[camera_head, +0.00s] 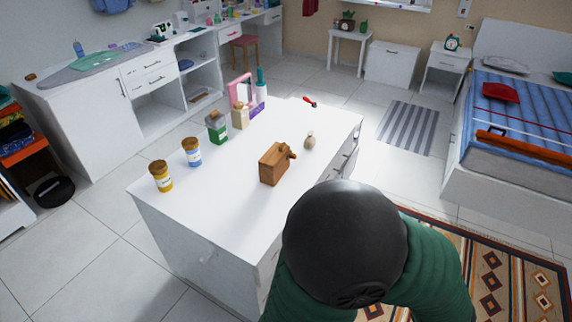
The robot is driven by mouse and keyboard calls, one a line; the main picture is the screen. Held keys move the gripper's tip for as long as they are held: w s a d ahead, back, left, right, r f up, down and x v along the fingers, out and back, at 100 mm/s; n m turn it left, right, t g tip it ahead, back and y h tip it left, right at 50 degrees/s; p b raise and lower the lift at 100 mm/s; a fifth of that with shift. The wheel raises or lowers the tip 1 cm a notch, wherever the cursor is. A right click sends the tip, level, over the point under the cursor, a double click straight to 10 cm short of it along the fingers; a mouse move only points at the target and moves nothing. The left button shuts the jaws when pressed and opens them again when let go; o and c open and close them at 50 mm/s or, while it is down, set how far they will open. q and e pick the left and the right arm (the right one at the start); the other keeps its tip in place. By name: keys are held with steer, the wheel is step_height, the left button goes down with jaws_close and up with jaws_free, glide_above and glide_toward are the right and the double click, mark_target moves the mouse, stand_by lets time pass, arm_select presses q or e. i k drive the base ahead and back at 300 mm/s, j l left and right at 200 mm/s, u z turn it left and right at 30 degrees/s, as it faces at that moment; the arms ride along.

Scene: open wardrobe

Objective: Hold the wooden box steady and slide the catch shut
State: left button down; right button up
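The wooden box (274,164) is small and brown. It stands upright on the white island top (228,212), right of its middle. A small wooden piece sticks out at the box's upper right side; at this size I cannot tell whether it is the catch, or whether the catch is open or shut. Neither of my grippers shows in the head view, and nothing is seen touching the box.
A small beige object (310,140) stands right of the box. Jars, a yellow-labelled one (161,176) and a blue-labelled one (192,152), and a green container (216,127) line the left edge. A red-handled item (310,102) lies at the far end. The near top is clear.

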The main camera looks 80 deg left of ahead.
mark_target(291, 155)
steer(key=i+j+u, duration=0.1)
steer(key=i+u, duration=0.45)
steer(key=u, duration=0.3)
steer(key=i+l+u, duration=0.1)
steer(key=i+u, duration=0.3)
steer(key=i+j+u, duration=0.1)
steer(key=i+u, duration=0.25)
steer(key=u, duration=0.15)
steer(key=i+u, duration=0.3)
steer(key=u, duration=0.15)
steer(key=i+l+u, duration=0.1)
steer(key=i+u, duration=0.25)
steer(key=u, duration=0.15)
steer(key=i+l+u, duration=0.3)
steer(key=u, duration=0.2)
steer(key=i+u, duration=0.2)
steer(key=u, duration=0.2)
steer(key=i+l+u, duration=0.15)
steer(key=u, duration=0.25)
steer(key=i+l+u, duration=0.15)
steer(key=u, duration=0.25)
steer(key=i+l+u, duration=0.15)
steer(key=u, duration=0.25)
